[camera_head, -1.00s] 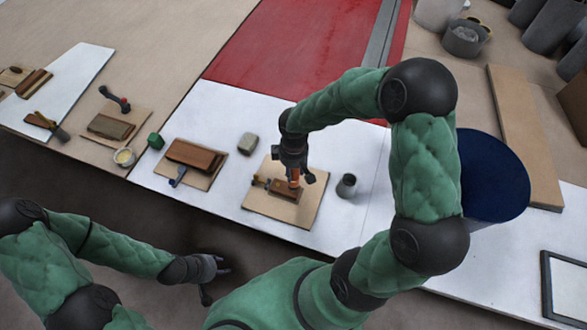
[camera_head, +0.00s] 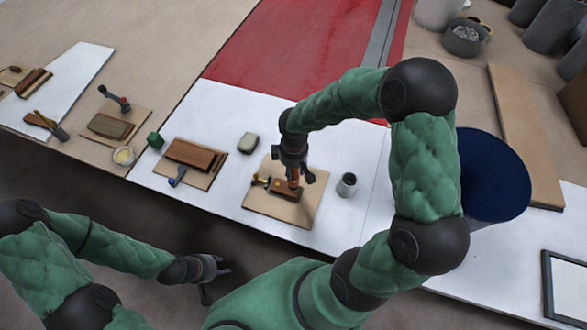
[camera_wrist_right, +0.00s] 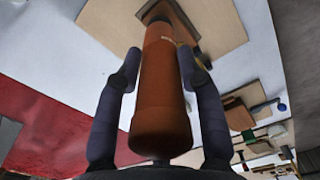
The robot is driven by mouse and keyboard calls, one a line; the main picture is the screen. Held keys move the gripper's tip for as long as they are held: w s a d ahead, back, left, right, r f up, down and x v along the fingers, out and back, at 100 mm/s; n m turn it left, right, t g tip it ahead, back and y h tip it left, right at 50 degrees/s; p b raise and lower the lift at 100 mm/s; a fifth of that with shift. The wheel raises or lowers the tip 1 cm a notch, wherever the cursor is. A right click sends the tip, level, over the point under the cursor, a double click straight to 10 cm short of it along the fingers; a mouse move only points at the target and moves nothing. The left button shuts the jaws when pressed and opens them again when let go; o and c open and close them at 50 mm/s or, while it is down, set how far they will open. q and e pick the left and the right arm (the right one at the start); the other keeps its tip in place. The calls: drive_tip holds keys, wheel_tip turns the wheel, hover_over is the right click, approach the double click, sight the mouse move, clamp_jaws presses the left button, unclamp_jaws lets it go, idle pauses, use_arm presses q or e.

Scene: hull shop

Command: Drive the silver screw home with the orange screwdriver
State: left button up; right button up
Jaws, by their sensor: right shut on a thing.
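My right gripper (camera_head: 295,172) is shut on the orange screwdriver (camera_wrist_right: 162,90), whose thick handle fills the middle of the right wrist view between the two fingers. In the head view the screwdriver stands roughly upright over the brown wooden block (camera_head: 285,194) on a tan board (camera_head: 290,211). Its tip and the silver screw are hidden or too small to make out, so I cannot tell whether they touch. My left gripper (camera_head: 215,280) is low at the front, away from the table, with its fingers apart and nothing seen between them.
A yellow-and-dark tool (camera_head: 261,181) lies at the block's left end. Another board with a wooden block (camera_head: 194,155) is further left. A dark blue round drum top (camera_head: 492,178) is at right.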

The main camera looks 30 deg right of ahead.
drive_tip(key=shift+f, duration=0.15)
idle(0.5)
drive_tip(key=shift+r+p, duration=2.6)
drive_tip(key=shift+r, duration=0.95)
